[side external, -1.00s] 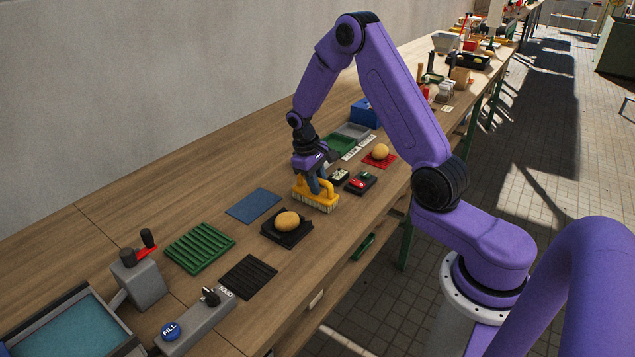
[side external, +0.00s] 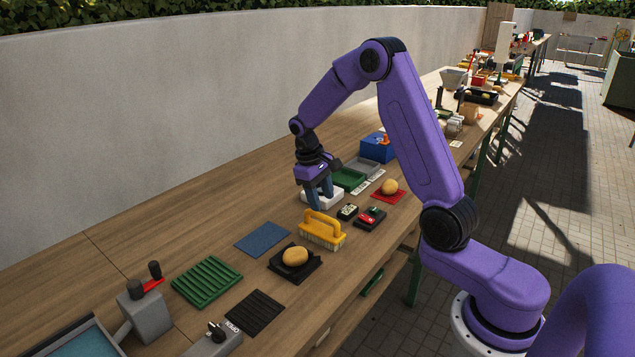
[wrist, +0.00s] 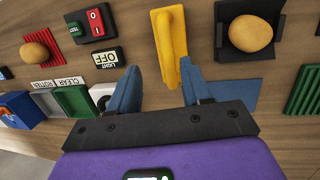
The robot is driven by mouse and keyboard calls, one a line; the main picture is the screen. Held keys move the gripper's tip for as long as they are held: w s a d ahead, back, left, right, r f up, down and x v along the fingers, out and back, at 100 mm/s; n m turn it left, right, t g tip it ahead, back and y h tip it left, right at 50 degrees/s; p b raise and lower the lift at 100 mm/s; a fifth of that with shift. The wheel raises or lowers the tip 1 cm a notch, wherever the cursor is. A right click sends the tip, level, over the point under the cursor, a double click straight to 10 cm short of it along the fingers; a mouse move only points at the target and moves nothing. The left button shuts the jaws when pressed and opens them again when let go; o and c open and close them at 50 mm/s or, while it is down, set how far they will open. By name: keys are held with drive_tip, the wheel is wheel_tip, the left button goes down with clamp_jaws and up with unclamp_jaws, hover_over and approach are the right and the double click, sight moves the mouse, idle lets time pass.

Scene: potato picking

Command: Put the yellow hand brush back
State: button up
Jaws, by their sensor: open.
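The yellow hand brush (side external: 322,229) stands on the wooden bench, bristles down and handle loop up. My gripper (side external: 318,203) is open and empty, above and behind the brush, clear of its handle. In the wrist view the brush (wrist: 172,48) lies just beyond my open blue fingertips (wrist: 159,68), nearer the right one. A blue mat (side external: 262,239) lies bare to the left of the brush. A white item (side external: 335,196) is partly hidden behind my fingers.
A potato on a black stand (side external: 282,272) is in front of the brush. Small switch boxes (side external: 370,218) and a potato on a red mat (side external: 399,193) are to its right. Green and grey trays (side external: 347,181) and a blue box (side external: 377,147) stand behind. The bench at back left is clear.

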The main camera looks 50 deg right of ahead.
drive_tip(key=s+d+v, duration=0.1)
drive_tip(key=v, duration=0.3)
drive_tip(key=s+a+r+n+t, duration=0.1)
drive_tip(key=s+a+r+n, duration=0.2)
drive_tip(key=a, duration=0.5)
drive_tip(key=s+a+r+n+t, duration=0.1)
drive_tip(key=s+a+n, duration=0.2)
drive_tip(key=s+a, duration=0.4)
drive_tip(key=s+a+n+y, duration=0.2)
drive_tip(key=s+n, duration=0.4)
drive_tip(key=s, duration=1.4)
drive_tip(key=shift+s+a+n, duration=0.3)
drive_tip(key=shift+a+n, duration=0.1)
drive_tip(key=shift+a, duration=0.1)
